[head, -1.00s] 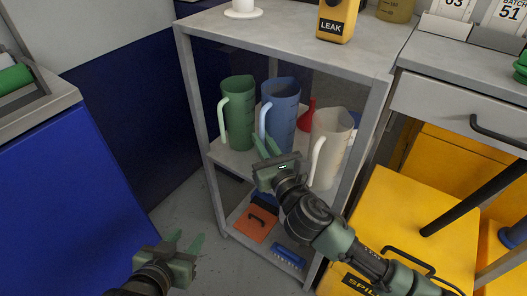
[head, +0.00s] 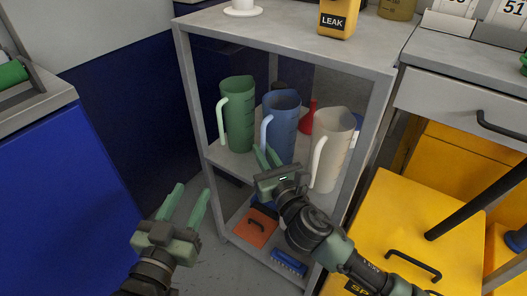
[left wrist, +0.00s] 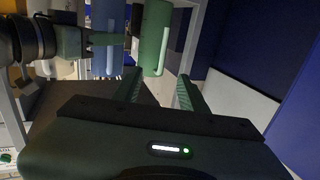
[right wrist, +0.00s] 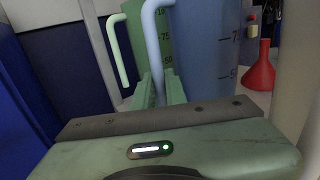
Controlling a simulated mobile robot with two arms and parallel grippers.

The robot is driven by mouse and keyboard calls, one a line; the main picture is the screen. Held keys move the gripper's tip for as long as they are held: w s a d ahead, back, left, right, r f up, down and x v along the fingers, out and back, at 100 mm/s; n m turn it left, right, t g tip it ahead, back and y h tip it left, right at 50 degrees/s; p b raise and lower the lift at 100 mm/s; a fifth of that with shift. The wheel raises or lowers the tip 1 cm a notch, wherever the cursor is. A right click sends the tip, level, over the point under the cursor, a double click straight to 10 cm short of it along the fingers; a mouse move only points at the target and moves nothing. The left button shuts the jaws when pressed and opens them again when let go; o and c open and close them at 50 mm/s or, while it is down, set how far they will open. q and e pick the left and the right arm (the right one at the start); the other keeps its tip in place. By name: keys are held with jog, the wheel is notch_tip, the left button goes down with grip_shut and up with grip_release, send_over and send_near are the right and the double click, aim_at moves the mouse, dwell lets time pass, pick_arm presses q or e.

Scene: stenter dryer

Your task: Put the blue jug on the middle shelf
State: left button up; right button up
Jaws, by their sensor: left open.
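The blue jug (head: 282,128) is upright at the middle shelf (head: 226,160) of a grey rack, between a green jug (head: 238,112) and a cream jug (head: 333,140). My right gripper (head: 266,157) is in front of it, with its fingers (right wrist: 160,92) closed on both sides of the pale blue handle (right wrist: 152,48). The jug's base is partly hidden by the gripper, so I cannot tell whether it touches the shelf. My left gripper (head: 186,207) is open and empty, left of the rack; its spread fingers also show in the left wrist view (left wrist: 158,90).
A red funnel (head: 307,120) stands behind the blue and cream jugs. The bottom shelf holds an orange item (head: 256,228) and a blue brush (head: 289,263). Yellow cabinets (head: 420,225) stand at the right, a blue panel (head: 65,200) at the left. The rack's posts flank the opening.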

jog(key=shift+o, duration=1.4)
jog(key=shift+r, duration=0.15)
pick_arm(q)
jog(key=s+a+f+g+y+p, duration=0.1)
jog(key=s+a+f+g, duration=0.1)
jog(key=f, duration=0.6)
jog(key=s+g, duration=0.1)
jog(key=g, duration=0.1)
jog(key=shift+g+p, duration=0.4)
pick_arm(e)
jog(key=v, duration=1.2)
pick_arm(q)
jog(key=shift+f, duration=0.1)
pick_arm(e)
jog(key=shift+s, duration=0.1)
